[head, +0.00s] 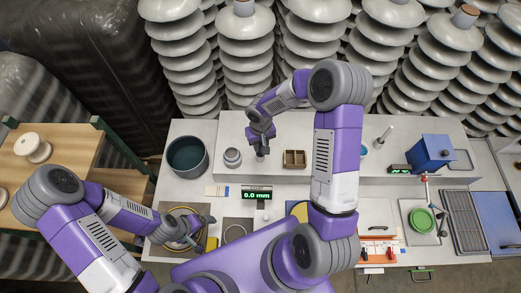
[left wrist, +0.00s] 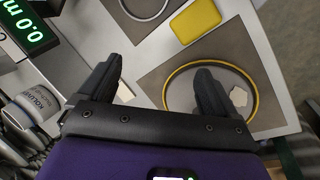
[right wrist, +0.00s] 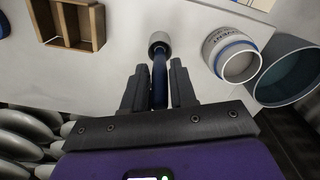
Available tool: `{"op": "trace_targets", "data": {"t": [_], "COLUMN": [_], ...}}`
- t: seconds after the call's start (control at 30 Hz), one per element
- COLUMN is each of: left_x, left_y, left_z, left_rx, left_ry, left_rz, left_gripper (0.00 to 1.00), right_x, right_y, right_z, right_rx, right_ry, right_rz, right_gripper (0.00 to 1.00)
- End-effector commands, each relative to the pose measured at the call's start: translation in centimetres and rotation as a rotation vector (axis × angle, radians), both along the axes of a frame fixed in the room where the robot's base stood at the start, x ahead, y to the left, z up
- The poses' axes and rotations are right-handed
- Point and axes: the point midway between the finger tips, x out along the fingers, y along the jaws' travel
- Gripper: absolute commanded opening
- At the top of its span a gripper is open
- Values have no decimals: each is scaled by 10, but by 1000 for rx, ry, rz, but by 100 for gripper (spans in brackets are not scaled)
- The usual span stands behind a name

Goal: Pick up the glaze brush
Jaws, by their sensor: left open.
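A slim blue handle (right wrist: 159,82) with a pale grey round end (right wrist: 160,42) shows in the right wrist view; I take it to be the glaze brush. My right gripper (right wrist: 160,75) has its fingers drawn in close on both sides of the handle. In the head view this gripper (head: 262,140) is over the raised back shelf, and the brush is mostly hidden below it. I cannot tell whether the brush touches the shelf. My left gripper (head: 195,233) is open and empty above the yellow ring; its spread fingers (left wrist: 155,85) show in the left wrist view.
A labelled white jar (right wrist: 232,55) and a dark teal pot (head: 187,155) stand beside the brush. A wooden divided box (head: 294,159) is on its other side. The display reading 0.0 mm (head: 257,193) stands in front. A yellow sponge (left wrist: 195,20) lies near the left gripper. Insulator stacks (head: 246,70) line the back.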

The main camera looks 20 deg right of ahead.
Motion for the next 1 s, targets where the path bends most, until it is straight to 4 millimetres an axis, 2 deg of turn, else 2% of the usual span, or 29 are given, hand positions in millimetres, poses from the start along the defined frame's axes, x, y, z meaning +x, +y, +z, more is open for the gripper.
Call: {"op": "trace_targets", "data": {"t": [0.03, 0.17, 0.53, 0.67, 0.9, 1.0], "left_x": [0, 0, 0, 0, 0, 0], "left_y": [0, 0, 0, 0, 0, 0], "left_z": [0, 0, 0, -1, -4, -4], "left_rx": [0, 0, 0, 0, 0, 0], "left_ry": [0, 0, 0, 0, 0, 0], "left_rz": [0, 0, 0, 0, 0, 0], "left_gripper": [91, 91, 91, 91, 91, 91], "right_x": [0, 0, 1, 1, 1, 1], "right_y": [0, 0, 0, 0, 0, 0], "right_z": [0, 0, 5, 24, 72, 87], "right_rx": [0, 0, 0, 0, -1, -1], "right_ry": [0, 0, -3, -6, -6, -5], "right_rz": [0, 0, -1, -2, 0, 0], "right_gripper": [18, 0, 0, 0, 0, 0]}}
